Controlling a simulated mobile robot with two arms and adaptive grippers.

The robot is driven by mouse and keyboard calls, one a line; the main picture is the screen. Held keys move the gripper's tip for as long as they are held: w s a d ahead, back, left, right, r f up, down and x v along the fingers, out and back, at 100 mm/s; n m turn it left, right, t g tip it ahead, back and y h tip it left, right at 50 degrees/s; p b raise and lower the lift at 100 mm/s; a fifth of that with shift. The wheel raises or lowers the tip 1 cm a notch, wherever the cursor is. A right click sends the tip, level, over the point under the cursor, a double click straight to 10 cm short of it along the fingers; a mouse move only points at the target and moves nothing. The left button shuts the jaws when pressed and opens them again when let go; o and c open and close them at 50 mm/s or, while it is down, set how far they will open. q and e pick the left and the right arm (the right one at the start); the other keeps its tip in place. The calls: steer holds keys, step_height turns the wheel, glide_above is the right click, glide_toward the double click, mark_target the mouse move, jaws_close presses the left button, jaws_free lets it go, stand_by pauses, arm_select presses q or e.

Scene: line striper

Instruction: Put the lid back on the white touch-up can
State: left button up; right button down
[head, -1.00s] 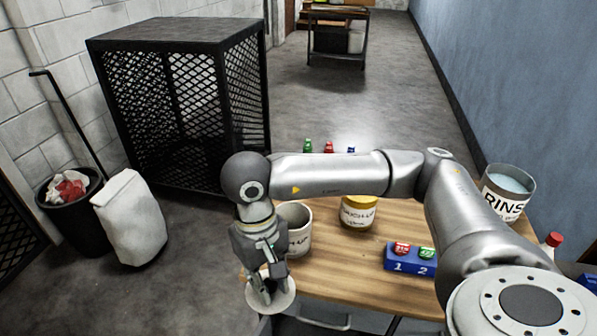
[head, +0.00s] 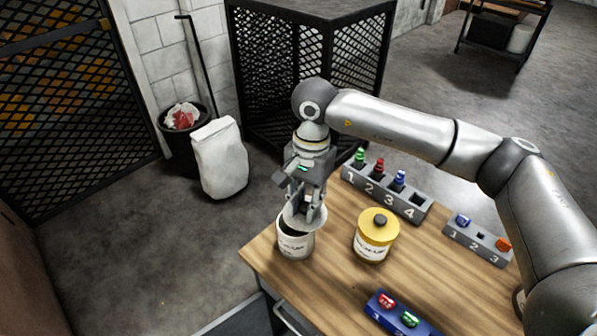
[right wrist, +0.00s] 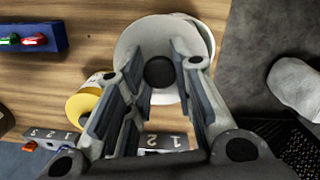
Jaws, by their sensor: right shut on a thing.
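The white touch-up can (head: 296,246) stands near the left corner of the wooden table. The white lid (head: 305,222), a disc with a dark knob, is at the can's mouth and looks tilted in the head view. My right gripper (head: 308,205) points down over the can, shut on the lid. In the right wrist view, the lid (right wrist: 135,45) has its knob (right wrist: 160,72) between my fingers and sits off-centre from the can (right wrist: 207,42), whose rim shows at its right. I cannot tell whether lid and rim touch. My left gripper is not in view.
A yellow-lidded can (head: 375,240) stands close right of the white can. A grey numbered rack (head: 400,198) is behind, a smaller grey rack (head: 475,240) at right, and a blue rack (head: 385,318) in front. Bare wood lies between them.

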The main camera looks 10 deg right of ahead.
steer(key=shift+w+a+r+m+p, duration=0.4)
steer(key=shift+w+a+r+m, duration=0.35)
steer(key=shift+w+r, duration=0.3)
steer(key=shift+w, duration=0.15)
steer(key=shift+d+f, duration=0.1)
steer(key=shift+f, duration=0.75)
steer(key=shift+f+b, duration=0.35)
step_height(320, 180, down, 4)
steer(key=shift+r+b, duration=0.25)
steer(key=shift+b, duration=0.8)
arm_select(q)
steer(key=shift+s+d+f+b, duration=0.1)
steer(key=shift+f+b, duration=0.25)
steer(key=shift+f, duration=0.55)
arm_select(e)
steer(key=shift+f, duration=0.35)
arm_select(q)
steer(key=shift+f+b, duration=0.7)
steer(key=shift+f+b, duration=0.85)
steer(key=shift+b, duration=0.05)
arm_select(e)
steer(key=shift+f, duration=0.1)
